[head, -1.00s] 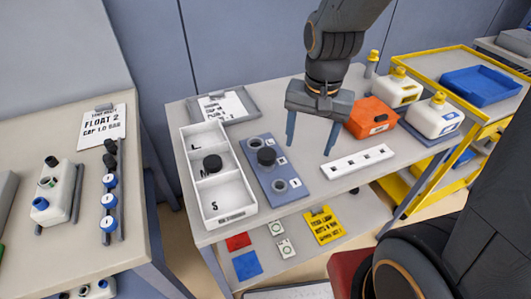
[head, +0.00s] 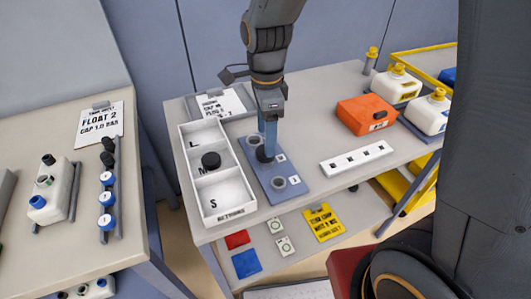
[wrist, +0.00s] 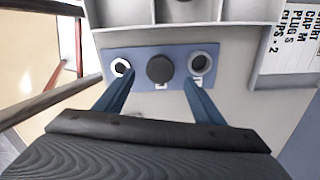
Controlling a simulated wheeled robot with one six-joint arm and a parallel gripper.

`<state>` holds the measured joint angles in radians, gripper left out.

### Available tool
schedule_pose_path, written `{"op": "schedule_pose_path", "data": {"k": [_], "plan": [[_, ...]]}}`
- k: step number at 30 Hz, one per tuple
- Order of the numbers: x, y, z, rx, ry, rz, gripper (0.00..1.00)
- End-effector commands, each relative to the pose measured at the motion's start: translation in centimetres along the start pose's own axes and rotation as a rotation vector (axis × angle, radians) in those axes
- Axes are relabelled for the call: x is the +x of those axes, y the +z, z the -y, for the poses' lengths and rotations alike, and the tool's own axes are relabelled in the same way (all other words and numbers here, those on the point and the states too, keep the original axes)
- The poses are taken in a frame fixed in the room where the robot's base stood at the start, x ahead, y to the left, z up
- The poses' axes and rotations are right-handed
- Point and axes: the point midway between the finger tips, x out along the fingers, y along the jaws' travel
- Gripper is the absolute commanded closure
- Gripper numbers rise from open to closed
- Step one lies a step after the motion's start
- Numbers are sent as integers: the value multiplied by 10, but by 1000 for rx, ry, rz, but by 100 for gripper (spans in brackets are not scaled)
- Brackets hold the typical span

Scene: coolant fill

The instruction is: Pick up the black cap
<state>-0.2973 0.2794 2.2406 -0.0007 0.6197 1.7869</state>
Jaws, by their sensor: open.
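A black cap (wrist: 160,69) sits in the middle position of a blue plate (wrist: 230,53), between two open grey rings. In the head view the cap (head: 263,155) is partly hidden by my gripper. My gripper (head: 269,150) is above the plate, pointing down. In the wrist view its blue fingers are open, one on each side of the cap, and nothing is held. The picture does not show clearly whether the fingertips are down to the cap's height. A second black cap (head: 211,160) lies in the middle compartment of the white tray (head: 228,213).
An orange box (head: 365,114) and a white strip with holes (head: 356,158) stand to the right on the bench. A side table at left holds a rack with black and blue caps (head: 107,191). A card (head: 222,101) lies behind the tray.

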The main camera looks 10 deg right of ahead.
Motion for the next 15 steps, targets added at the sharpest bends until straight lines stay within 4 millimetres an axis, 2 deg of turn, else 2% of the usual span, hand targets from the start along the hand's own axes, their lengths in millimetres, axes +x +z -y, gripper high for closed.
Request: {"op": "schedule_pose_path", "data": {"k": [9,15], "plan": [[35,6,-1,0,5,-1,37],[48,6,0,-1,1,0,37]]}}
